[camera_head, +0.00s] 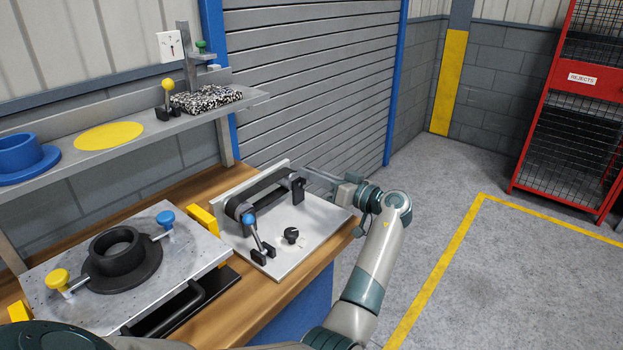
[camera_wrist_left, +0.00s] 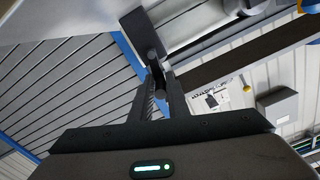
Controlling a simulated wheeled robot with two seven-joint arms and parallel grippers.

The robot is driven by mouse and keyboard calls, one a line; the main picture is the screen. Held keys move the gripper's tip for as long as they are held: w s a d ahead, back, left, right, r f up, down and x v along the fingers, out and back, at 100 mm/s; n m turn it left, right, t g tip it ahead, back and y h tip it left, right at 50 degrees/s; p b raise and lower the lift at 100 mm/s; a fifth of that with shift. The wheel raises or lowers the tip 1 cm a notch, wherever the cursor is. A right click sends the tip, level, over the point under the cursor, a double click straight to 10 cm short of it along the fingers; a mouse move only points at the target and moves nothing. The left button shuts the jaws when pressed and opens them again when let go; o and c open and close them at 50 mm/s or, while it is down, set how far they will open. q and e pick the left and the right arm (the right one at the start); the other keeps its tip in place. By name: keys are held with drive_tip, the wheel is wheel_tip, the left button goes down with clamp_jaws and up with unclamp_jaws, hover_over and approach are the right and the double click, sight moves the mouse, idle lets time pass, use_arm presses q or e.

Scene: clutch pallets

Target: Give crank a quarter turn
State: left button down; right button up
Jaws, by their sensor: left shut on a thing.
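A fixture plate (camera_head: 318,222) on the bench carries a belt-like dark loop (camera_head: 265,190) running between two rounded ends. My left gripper (camera_head: 305,178) reaches in from the right at the far right end of this fixture. In the left wrist view my left gripper (camera_wrist_left: 158,88) has its fingers closed together on a small dark grip, with a dark crank arm (camera_wrist_left: 143,32) just beyond it. The crank's grip is mostly hidden between the fingers, and the crank's angle is hard to tell. My right gripper is not in view.
A blue-knobbed lever (camera_head: 257,236) and a black knob (camera_head: 291,235) stand on the fixture plate. A metal pallet (camera_head: 190,262) with a black ring part (camera_head: 122,262) lies to the left. A shelf (camera_head: 190,122) runs behind. A red rack (camera_head: 540,140) stands right; the floor between is clear.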

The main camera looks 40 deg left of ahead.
use_arm(q)
drive_tip(key=shift+w+f+m+b, duration=0.2)
drive_tip(key=shift+m+b, duration=0.1)
drive_tip(key=shift+m, duration=0.25)
drive_tip(key=shift+w+f+m+b, duration=0.15)
drive_tip(key=shift+m+b, duration=0.15)
drive_tip(key=shift+m, duration=0.25)
drive_tip(key=shift+w+m+b, duration=0.2)
drive_tip(key=shift+w+m, duration=0.05)
drive_tip(key=shift+m, duration=0.5)
drive_tip(key=shift+w+m+b, duration=0.2)
drive_tip(key=shift+m, duration=0.55)
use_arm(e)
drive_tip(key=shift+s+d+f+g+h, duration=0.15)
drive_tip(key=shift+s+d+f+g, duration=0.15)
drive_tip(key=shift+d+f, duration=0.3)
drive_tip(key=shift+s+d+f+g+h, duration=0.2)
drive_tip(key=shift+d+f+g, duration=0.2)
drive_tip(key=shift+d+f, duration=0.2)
use_arm(q)
drive_tip(key=c, duration=1.8)
unclamp_jaws()
drive_tip(key=shift+o, duration=0.2)
drive_tip(key=shift+s, duration=0.1)
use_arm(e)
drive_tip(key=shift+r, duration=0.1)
